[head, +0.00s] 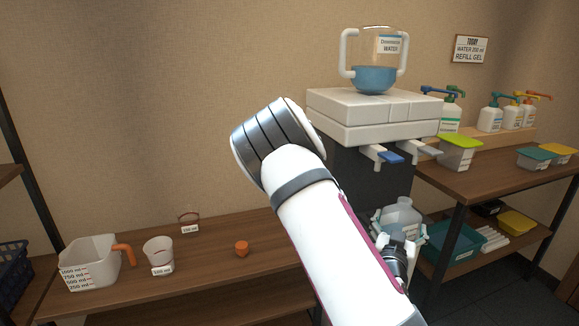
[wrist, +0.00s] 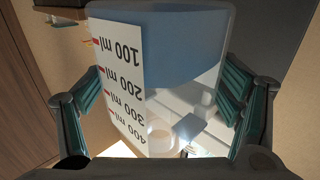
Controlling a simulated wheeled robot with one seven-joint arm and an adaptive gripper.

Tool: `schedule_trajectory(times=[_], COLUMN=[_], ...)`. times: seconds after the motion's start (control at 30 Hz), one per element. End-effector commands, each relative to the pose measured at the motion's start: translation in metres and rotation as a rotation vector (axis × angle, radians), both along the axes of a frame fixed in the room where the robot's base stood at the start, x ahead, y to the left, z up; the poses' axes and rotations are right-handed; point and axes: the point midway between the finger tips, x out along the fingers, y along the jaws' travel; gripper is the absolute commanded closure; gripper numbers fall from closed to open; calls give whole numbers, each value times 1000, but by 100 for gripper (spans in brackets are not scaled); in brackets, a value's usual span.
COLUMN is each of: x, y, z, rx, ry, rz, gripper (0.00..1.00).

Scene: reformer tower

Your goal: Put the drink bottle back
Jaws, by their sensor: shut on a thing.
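My gripper (head: 400,232) is shut on a clear drink bottle (head: 403,213), low in front of the dark column under the white dispenser (head: 372,108). In the wrist view my gripper (wrist: 165,95) has its teal-padded fingers on either side of the bottle (wrist: 185,45). The bottle has a white scale marked 100 to 400 ml, which reads upside down there, and blue shows through it. No cap shows on its top in the head view. My arm hides part of the area beneath the dispenser. An orange cap (head: 242,249) lies on the wooden bench (head: 205,272).
A measuring jug (head: 92,262) with an orange handle and a white cup (head: 158,252) stand on the bench. The dispenser has a blue lever (head: 391,158). At right, a table (head: 480,178) holds pump bottles and lidded tubs; its lower shelf holds a teal tray (head: 440,250).

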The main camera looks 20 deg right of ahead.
Motion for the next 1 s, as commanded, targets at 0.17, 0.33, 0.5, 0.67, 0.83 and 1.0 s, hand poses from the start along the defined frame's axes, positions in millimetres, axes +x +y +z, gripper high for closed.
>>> schedule_trajectory(times=[0.17,0.33,0.5,0.67,0.83,1.0], x=[13,14,1,-14,-29,-40], y=[55,114,170,205,231,248], z=[7,8,5,2,-1,-3], rx=[6,5,2,1,1,-1], ry=[-5,-2,-1,0,0,-1], rz=[-7,-36,-74,-101,-120,-134], gripper=[58,58,58,58,58,58])
